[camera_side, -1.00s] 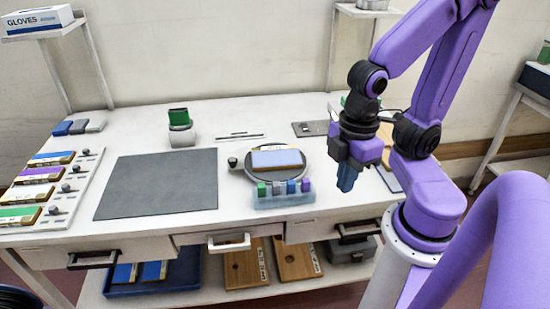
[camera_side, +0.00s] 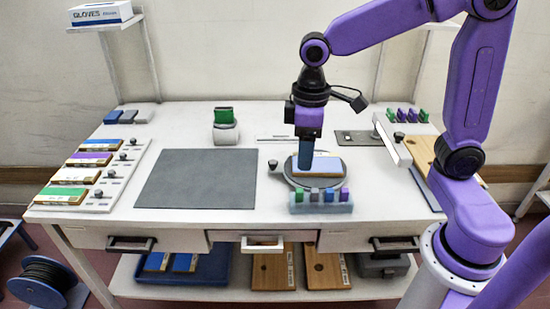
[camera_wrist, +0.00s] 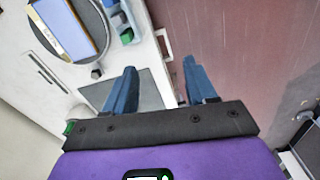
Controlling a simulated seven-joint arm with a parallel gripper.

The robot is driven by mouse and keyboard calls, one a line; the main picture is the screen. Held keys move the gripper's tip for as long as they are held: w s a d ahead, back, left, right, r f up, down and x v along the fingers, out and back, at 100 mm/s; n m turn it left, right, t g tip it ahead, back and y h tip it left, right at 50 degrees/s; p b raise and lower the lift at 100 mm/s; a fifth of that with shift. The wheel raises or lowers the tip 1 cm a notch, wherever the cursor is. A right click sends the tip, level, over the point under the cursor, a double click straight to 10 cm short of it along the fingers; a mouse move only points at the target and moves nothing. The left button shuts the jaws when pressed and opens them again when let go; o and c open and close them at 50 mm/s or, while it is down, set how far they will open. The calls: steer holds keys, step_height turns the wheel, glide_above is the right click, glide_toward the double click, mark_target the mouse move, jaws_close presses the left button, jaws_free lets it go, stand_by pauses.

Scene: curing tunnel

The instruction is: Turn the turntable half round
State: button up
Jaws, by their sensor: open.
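The turntable (camera_side: 320,186) is a round grey disc at the right middle of the bench. A small dark knob (camera_side: 272,164) stands at its left edge. A pale blue and wood-coloured board (camera_side: 325,168) lies on the disc. In the wrist view the turntable (camera_wrist: 98,22) is at the upper left, and the knob (camera_wrist: 96,73) shows below it. My gripper (camera_side: 305,165) points down and overlaps the disc's left part in the side view. Its blue fingers (camera_wrist: 160,68) are apart with nothing between them; the height above the disc is hard to tell.
A pale blue rack (camera_side: 321,208) with several coloured blocks stands just in front of the turntable. A dark grey mat (camera_side: 198,180) lies to the left. A grey holder with a green top (camera_side: 224,128) stands behind. A white bar (camera_side: 392,138) stands at the right.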

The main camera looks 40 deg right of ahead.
steer(key=w+d+m, duration=0.3)
steer(key=w+d, duration=0.1)
steer(key=w, duration=0.8)
steer(key=m, duration=0.3)
glide_above(273, 162)
steer(key=f, duration=0.2)
step_height(273, 162, down, 16)
steer(key=shift+f, duration=0.25)
jaws_close()
